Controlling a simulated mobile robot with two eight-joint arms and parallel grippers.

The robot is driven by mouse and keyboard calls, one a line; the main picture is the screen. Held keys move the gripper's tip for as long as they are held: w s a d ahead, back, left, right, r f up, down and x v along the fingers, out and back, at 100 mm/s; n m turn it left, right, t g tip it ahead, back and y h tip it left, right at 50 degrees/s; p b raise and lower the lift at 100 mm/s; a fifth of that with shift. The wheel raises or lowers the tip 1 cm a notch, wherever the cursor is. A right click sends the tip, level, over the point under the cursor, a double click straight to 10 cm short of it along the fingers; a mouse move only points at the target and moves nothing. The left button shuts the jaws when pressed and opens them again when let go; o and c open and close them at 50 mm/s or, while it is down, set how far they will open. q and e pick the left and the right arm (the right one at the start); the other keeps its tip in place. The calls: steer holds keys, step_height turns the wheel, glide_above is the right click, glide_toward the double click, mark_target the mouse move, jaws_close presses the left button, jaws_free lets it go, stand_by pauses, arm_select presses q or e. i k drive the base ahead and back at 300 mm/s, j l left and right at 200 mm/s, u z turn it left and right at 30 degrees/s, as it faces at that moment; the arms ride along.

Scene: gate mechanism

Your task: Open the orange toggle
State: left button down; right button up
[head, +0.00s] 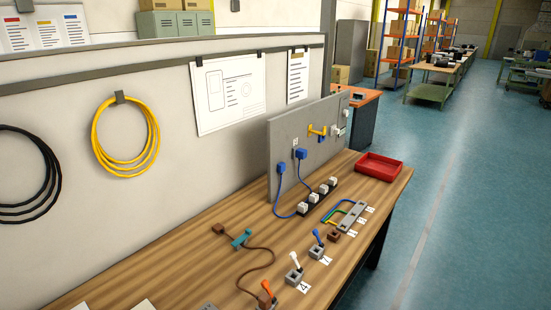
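An orange toggle (266,287) stands near the front edge of the wooden table, low in the head view. Neither of my grippers shows in this view.
A grey upright panel (285,140) with plugs stands on the table (190,275). A brown cable with a teal connector (242,238) lies left of the toggles. A power strip (318,197), coloured wires and a red tray (379,167) are farther back.

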mark_target(264, 284)
steer(key=i+l+u, duration=0.1)
steer(key=i+l, duration=0.6)
steer(key=l, duration=0.15)
